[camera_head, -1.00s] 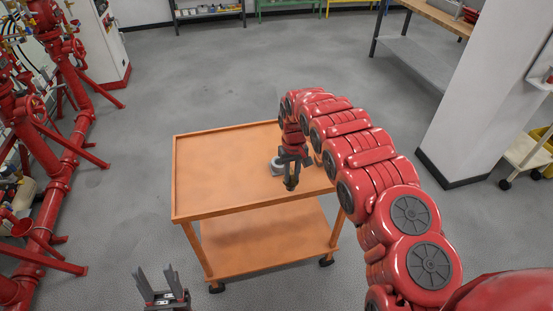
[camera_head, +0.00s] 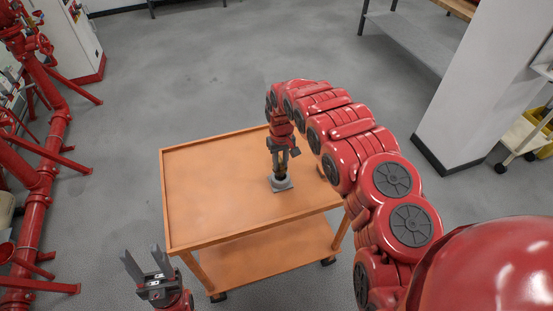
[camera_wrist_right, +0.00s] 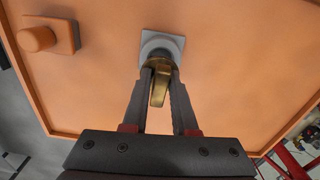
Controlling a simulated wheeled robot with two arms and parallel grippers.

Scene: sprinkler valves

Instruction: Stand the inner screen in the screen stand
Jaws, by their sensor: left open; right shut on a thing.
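The inner screen (camera_wrist_right: 159,86) is a brass-coloured piece between the fingers of my right gripper (camera_wrist_right: 160,76). My right gripper also shows in the head view (camera_head: 281,168), shut on the screen and pointing down. The screen stand (camera_wrist_right: 175,45) is a grey square base with a round collar on the cart top; it also shows in the head view (camera_head: 286,186). The screen's far end lines up with the collar and overlaps it in the wrist view. I cannot tell how deep it sits. My left gripper (camera_head: 146,267) is open and empty, left of the cart's front.
The orange cart (camera_head: 205,195) has a low rim and a lower shelf. An orange block with a round knob (camera_wrist_right: 39,38) sits on its top. Most of the top is clear. Red pipework (camera_head: 45,170) stands left, a white pillar (camera_head: 475,100) right.

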